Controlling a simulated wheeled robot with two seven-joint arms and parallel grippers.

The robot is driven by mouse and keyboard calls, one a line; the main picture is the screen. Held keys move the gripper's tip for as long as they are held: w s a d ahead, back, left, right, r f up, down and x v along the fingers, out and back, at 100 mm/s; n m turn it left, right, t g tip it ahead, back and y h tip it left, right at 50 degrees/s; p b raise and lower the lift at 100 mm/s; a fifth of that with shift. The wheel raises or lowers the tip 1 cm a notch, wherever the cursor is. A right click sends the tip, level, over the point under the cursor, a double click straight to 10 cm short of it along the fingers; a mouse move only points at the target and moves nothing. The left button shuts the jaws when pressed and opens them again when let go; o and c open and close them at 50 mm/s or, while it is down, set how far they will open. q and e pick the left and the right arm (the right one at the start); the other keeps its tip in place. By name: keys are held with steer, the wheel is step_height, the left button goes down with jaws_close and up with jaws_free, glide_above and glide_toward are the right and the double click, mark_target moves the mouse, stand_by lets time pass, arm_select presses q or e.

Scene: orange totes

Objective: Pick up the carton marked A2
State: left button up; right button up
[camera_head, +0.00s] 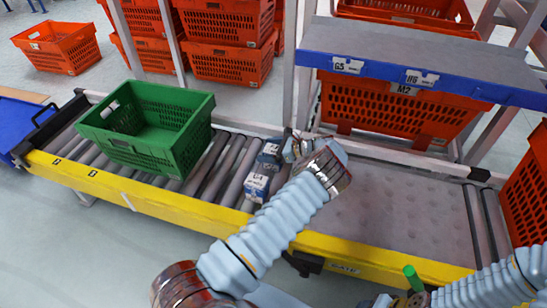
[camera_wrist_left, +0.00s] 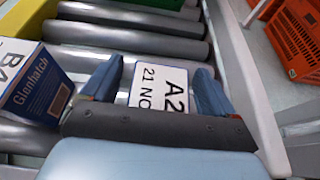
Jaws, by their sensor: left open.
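The carton marked A2 (camera_wrist_left: 160,92) shows its white label between my left gripper's fingers in the left wrist view. It appears to be the farther of two small blue-and-white cartons (camera_head: 269,152) on the rollers in the head view. My left gripper (camera_wrist_left: 158,84) is open, with one finger on each side of the label; I cannot tell whether they touch the carton. In the head view, my left gripper (camera_head: 291,148) is at the right side of the farther carton and partly hides it. My right gripper (camera_head: 392,299) is at the bottom edge, partly cut off, its jaws unclear.
A green crate (camera_head: 160,150) sits left on the roller conveyor (camera_head: 205,165). A grey shelf (camera_head: 420,58) and orange totes (camera_head: 400,105) stand behind.

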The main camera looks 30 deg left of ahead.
arm_select(q)
steer(key=c, duration=1.1)
steer(key=shift+c, duration=0.7)
steer(key=shift+r, duration=0.1)
